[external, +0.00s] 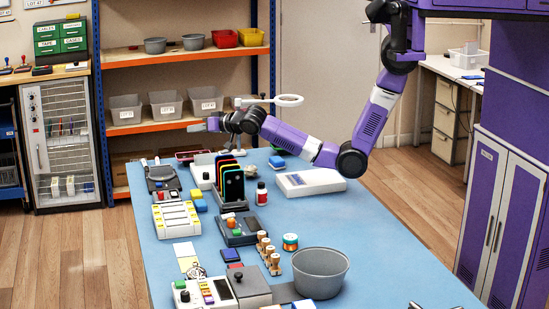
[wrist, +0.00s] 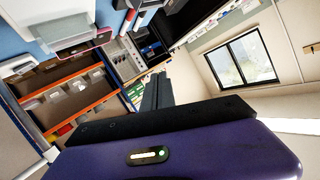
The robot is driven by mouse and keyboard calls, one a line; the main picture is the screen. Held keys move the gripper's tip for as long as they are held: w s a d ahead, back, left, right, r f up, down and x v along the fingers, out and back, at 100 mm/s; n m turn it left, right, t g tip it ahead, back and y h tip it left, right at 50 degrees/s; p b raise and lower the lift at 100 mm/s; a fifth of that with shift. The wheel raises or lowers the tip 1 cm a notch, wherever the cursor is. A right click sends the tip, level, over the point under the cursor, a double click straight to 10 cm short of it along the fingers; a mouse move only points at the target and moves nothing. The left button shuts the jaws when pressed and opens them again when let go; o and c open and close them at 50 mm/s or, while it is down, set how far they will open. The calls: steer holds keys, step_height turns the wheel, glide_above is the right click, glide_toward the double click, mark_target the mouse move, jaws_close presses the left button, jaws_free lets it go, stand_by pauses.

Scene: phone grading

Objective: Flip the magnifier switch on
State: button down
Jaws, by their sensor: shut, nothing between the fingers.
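The magnifier (external: 288,100) is a white ring head on a short horizontal arm, above the far end of the blue table in the external view. My gripper (external: 212,125) is just left of the ring and a little lower, pointing left above the table's far end. In the wrist view my gripper (wrist: 158,92) shows two dark fingers close together, shut with nothing between them. I cannot make out the magnifier's switch in either view. The magnifier's stand is mostly hidden behind my arm and gripper.
The blue table (external: 380,245) holds a rack of phones (external: 230,182), a white scale-like device (external: 310,182), a grey bowl (external: 320,273) and several small trays along its left side. A shelf (external: 165,126) with grey bins stands behind. The table's right side is mostly clear.

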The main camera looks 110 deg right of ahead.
steer(key=s+d+f+m+g+y+b, duration=0.15)
steer(key=d+f+g, duration=0.25)
steer(key=d, duration=0.5)
step_height(320, 180, up, 3)
steer(key=m+g+y+b, duration=0.2)
steer(key=m+g+y, duration=0.2)
steer(key=g+y, duration=0.25)
glide_above(226, 151)
steer(key=a, duration=0.3)
steer(key=shift+r+n+h, duration=0.2)
steer(key=shift+n+h, duration=0.05)
steer(key=shift+h, duration=0.15)
steer(key=x, duration=0.8)
steer(key=a+x, duration=0.1)
steer(key=x, duration=0.4)
steer(key=shift+s+f, duration=0.25)
steer(key=shift+f, duration=0.35)
